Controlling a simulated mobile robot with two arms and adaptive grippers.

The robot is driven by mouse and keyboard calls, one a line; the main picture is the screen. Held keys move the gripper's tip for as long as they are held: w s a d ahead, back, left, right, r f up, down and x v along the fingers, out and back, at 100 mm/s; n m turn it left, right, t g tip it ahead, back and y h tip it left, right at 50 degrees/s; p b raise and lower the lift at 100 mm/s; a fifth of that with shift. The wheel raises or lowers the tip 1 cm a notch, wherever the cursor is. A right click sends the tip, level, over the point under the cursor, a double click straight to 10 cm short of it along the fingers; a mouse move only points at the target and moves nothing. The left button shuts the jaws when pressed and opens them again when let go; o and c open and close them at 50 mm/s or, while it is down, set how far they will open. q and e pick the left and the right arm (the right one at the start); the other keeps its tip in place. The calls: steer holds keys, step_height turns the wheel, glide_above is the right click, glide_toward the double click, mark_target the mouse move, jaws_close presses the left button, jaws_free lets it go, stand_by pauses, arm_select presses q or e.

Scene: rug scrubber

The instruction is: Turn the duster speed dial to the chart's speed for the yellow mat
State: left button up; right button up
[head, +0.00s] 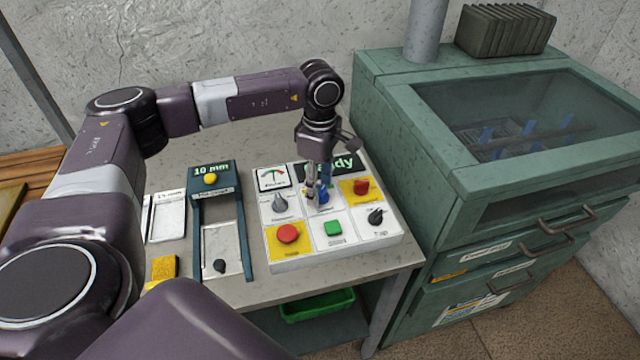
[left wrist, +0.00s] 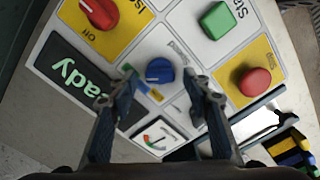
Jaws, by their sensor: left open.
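The blue dial (left wrist: 160,70) is on the white control panel (head: 345,256), with a label that seems to read "Speed". It has a pointer ridge; green, blue and yellow patches lie around it. In the head view the blue dial (head: 323,196) is partly hidden by my left gripper (head: 318,188). In the left wrist view my left gripper (left wrist: 164,84) is open, with one fingertip on each side of the dial, apart from it. Whether the tips are down at dial height is unclear. I cannot identify the chart or the yellow mat. My right gripper is not in view.
The panel also has a red button (head: 288,233), green button (head: 333,228), grey knob (head: 279,202), black knob (head: 375,216), red knob (head: 361,186) and a lit display (head: 345,163). A green cabinet (head: 400,130) stands close on the right. A slide gauge (head: 211,180) is left.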

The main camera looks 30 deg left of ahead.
arm_select(q)
steer(key=shift+c, duration=0.4)
steer(key=c, duration=1.1)
steer(key=n+b, duration=0.2)
steer(key=n, duration=0.1)
steer(key=shift+f+n, duration=0.1)
steer(key=shift+n, duration=0.3)
steer(key=n+b, duration=0.1)
steer(key=n, duration=0.2)
steer(key=shift+s+d+n, duration=0.1)
steer(key=shift+n, duration=0.2)
steer(key=n+b, duration=0.1)
steer(key=n, duration=0.3)
steer(key=shift+d+r+n+b, duration=0.1)
steer(key=shift+n+b, duration=0.1)
steer(key=shift+n, duration=0.9)
steer(key=shift+r+n+b, duration=0.1)
steer(key=shift+n+b, duration=0.05)
steer(key=shift+n, duration=0.95)
